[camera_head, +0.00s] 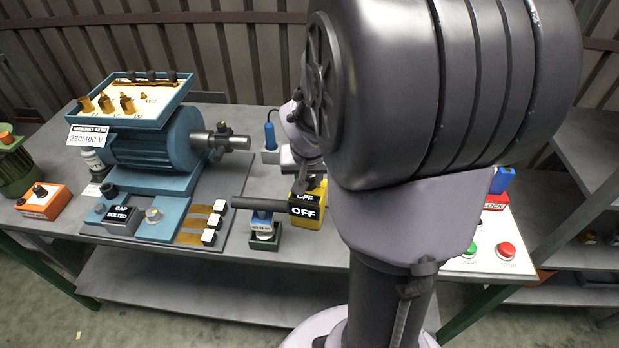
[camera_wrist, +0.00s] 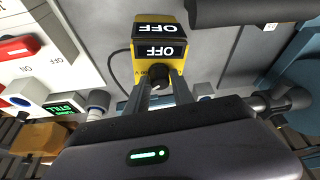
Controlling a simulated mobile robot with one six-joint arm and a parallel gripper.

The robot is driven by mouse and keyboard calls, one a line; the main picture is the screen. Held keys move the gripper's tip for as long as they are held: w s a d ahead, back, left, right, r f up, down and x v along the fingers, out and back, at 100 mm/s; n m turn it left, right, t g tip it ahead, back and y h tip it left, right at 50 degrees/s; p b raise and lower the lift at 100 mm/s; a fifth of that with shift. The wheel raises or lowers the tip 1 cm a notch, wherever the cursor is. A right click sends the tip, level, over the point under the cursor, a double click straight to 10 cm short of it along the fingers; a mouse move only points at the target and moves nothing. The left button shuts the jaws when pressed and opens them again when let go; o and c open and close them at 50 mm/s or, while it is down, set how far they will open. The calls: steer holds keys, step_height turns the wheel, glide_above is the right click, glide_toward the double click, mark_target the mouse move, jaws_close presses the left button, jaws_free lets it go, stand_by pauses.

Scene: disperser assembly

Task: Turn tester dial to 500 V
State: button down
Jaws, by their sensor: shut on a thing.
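The tester (camera_head: 306,222) is a yellow and black box standing on the bench, with black plates reading OFF; it also shows in the wrist view (camera_wrist: 142,66). Its dial (camera_wrist: 157,73) is a dark knob on the yellow face, partly covered by my fingers. My gripper (camera_wrist: 161,82) has one finger on each side of the dial and is shut on it. In the head view my arm hides most of the gripper and part of the tester. The dial's pointer mark cannot be made out.
A blue motor (camera_head: 155,150) with an open terminal box stands left of the tester. A small bottle-like block (camera_head: 263,228) stands close beside the tester. A white panel (camera_head: 490,262) with red and green buttons lies to the right, partly behind my arm.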

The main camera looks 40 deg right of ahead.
steer(key=shift+w+f+m+h+b, duration=0.1)
steer(key=shift+f+m+h+b, duration=0.2)
steer(key=shift+m+b, duration=0.55)
steer(key=shift+r+m+g+b, duration=0.25)
steer(key=shift+m+g+b, duration=0.35)
steer(key=shift+m+b, duration=0.7)
steer(key=c, duration=1.1)
jaws_free()
steer(key=shift+r, duration=0.15)
steer(key=p+v, duration=0.7)
steer(key=v, duration=1)
steer(key=shift+a, duration=0.4)
